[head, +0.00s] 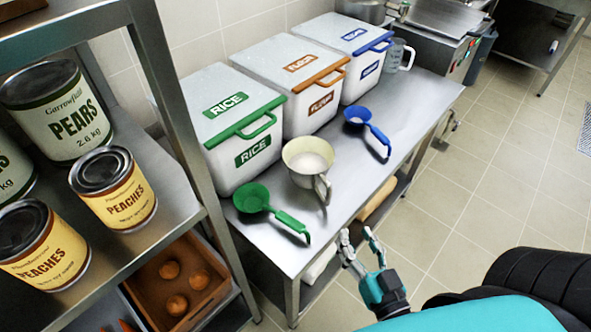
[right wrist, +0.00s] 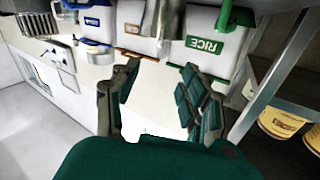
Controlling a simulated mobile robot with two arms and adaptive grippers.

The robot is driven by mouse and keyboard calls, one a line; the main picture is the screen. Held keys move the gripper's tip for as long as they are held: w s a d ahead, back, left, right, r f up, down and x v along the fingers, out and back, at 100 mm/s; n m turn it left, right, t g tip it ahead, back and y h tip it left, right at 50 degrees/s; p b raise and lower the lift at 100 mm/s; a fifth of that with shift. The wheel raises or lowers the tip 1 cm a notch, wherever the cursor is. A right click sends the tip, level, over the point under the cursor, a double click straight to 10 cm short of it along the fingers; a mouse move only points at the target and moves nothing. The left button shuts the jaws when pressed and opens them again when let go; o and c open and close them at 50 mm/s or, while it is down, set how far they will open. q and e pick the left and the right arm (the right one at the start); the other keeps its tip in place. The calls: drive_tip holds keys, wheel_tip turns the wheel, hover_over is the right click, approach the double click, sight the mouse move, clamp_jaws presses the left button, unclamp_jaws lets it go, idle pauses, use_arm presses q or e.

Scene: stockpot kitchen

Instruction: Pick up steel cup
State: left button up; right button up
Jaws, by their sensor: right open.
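The steel cup (head: 322,188) stands upright on the steel counter in front of the rice and flour bins. It has a pale inside with something white in it, and its handle points toward the counter's front edge. In the right wrist view, a shiny steel shape at the top centre looks like the cup (right wrist: 168,20). My right gripper (head: 358,238) is open and empty, just off the counter's front edge, apart from the cup. Its two fingers show spread in the right wrist view (right wrist: 158,78). My left gripper is not in view.
A green scoop (head: 252,197) lies left of the cup and a blue scoop (head: 356,117) lies right of it. Lidded bins for rice (head: 222,160) and flour (head: 298,115) stand behind. A shelf (head: 165,200) with cans stands at left. The counter (head: 345,170) around the handle is clear.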

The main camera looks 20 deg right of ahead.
drive_tip(key=p, duration=0.1)
approach(330, 187)
drive_tip(key=w, duration=0.5)
drive_tip(key=shift+w+d+p, duration=0.25)
drive_tip(key=shift+d+p, duration=0.05)
drive_tip(key=shift+w+d+f, duration=0.1)
drive_tip(key=shift+w, duration=0.45)
drive_tip(key=w+p, duration=0.1)
drive_tip(key=w, duration=0.3)
drive_tip(key=shift+w+d, duration=0.15)
drive_tip(key=shift+w, duration=0.35)
drive_tip(key=shift+w+d, duration=0.1)
drive_tip(key=shift+c, duration=0.9)
drive_tip(key=c, duration=0.7)
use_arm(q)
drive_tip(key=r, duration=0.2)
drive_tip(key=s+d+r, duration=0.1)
use_arm(e)
clamp_jaws()
